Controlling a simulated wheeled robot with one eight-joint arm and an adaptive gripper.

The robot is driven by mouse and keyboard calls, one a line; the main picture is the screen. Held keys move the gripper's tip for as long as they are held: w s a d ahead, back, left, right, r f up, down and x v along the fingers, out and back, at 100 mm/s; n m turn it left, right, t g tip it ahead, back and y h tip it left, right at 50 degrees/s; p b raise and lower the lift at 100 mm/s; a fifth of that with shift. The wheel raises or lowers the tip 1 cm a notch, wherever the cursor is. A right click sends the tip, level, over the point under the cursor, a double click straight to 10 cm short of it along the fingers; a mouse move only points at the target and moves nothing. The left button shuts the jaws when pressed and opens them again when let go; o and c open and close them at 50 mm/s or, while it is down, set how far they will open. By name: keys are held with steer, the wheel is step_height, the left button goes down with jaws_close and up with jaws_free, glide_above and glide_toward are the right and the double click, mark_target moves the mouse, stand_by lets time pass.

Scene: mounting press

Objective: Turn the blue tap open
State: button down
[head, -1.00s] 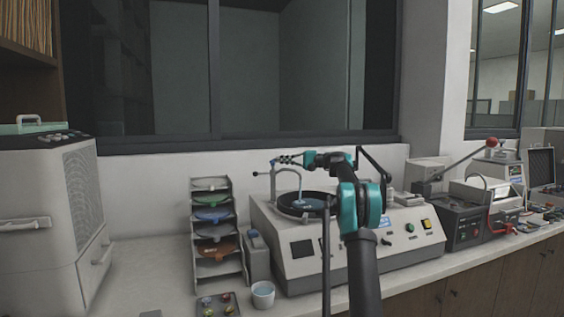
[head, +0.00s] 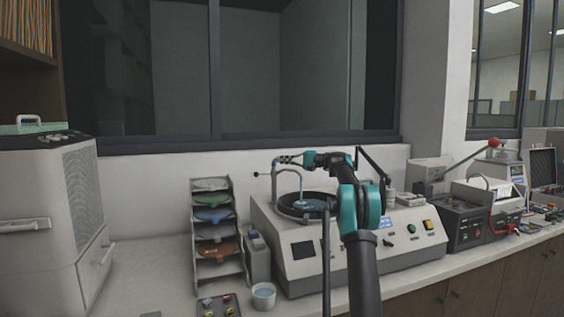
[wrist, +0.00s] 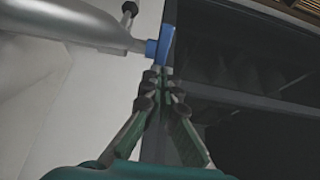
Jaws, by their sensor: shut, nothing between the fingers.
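The blue tap lever (wrist: 161,46) sits at the end of a grey metal pipe (wrist: 85,25) in the wrist view. My gripper (wrist: 164,74) is shut and empty, with its fingertips just below the lever; I cannot tell whether they touch it. In the head view my gripper (head: 281,160) is at the top of the curved tap pipe (head: 274,179) over the polishing machine. The lever is too small to make out there.
The polishing machine (head: 303,270) has a round dark basin (head: 287,211) under the spout. A rack of coloured discs (head: 197,287) and a small cup (head: 263,297) stand to its left. The wall and window are close behind the tap.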

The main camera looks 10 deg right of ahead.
steer(key=shift+w+a, duration=0.2)
steer(key=shift+w, duration=0.2)
stand_by(0.5)
steer(key=shift+d, duration=0.1)
stand_by(0.3)
